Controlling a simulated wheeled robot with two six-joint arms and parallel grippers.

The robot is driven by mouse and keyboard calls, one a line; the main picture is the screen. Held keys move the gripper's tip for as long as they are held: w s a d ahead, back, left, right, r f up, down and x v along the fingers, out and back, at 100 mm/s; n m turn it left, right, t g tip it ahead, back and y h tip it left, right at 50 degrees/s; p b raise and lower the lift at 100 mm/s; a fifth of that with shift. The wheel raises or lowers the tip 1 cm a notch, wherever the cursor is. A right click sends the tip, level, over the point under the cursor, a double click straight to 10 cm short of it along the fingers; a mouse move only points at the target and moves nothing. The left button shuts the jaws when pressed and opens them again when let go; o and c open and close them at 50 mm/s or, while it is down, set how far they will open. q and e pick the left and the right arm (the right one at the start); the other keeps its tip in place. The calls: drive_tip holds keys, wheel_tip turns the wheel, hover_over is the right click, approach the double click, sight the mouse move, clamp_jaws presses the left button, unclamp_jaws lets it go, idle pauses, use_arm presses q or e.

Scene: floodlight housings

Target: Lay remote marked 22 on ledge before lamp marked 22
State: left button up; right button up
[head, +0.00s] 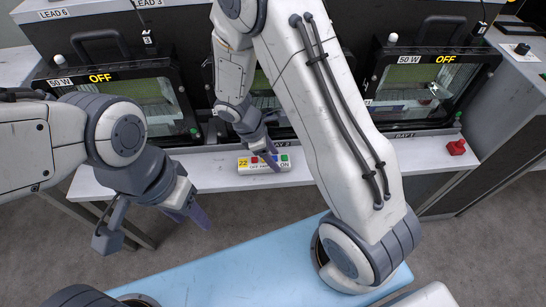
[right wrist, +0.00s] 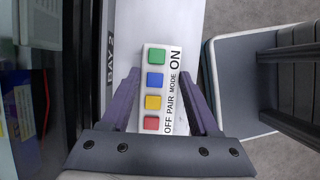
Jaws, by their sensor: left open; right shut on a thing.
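The white remote (head: 263,164) bears a yellow 22 label and coloured buttons. In the right wrist view the remote (right wrist: 155,92) shows green, blue, yellow and red buttons and the words OFF, PAIR, MODE, ON. My right gripper (head: 268,150) is shut on it, one finger along each side. The remote is at the white ledge (head: 225,172), by the BAY 2 label (right wrist: 110,60); whether it touches the ledge is unclear. The middle lamp (head: 262,92) behind is mostly hidden by my right arm; no 22 is readable on a lamp. My left gripper (head: 187,209) is open and empty, before the ledge.
A left lamp (head: 180,90) and a right lamp (head: 372,98), both with black frames and reading 50 W OFF, stand behind the ledge. A small red object (head: 456,147) sits at the ledge's right end. A light blue surface (head: 245,268) lies in front, across a floor gap.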

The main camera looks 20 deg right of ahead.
sight(259, 162)
drive_tip(key=shift+f, duration=0.1)
drive_tip(key=o, duration=1.4)
drive_tip(key=shift+o, duration=0.2)
drive_tip(key=shift+r, duration=0.2)
drive_tip(key=p+v, duration=0.3)
drive_tip(key=v, duration=0.8)
drive_tip(key=s+a+r+m+y, duration=0.1)
drive_tip(key=s+a+r+m, duration=0.1)
drive_tip(key=s, duration=0.4)
drive_tip(key=s+a+r+m+y, duration=0.2)
drive_tip(key=s+a+r+m, duration=0.1)
drive_tip(key=s+r, duration=0.2)
drive_tip(key=s+a+r+m+t+y, duration=0.1)
drive_tip(key=s+a+r+m+y, duration=0.1)
drive_tip(key=s, duration=0.6)
wheel_tip(259, 162, up, 2)
drive_tip(key=shift+s+a+r+m, duration=0.15)
drive_tip(key=shift+a+m, duration=0.15)
drive_tip(key=shift+a, duration=0.55)
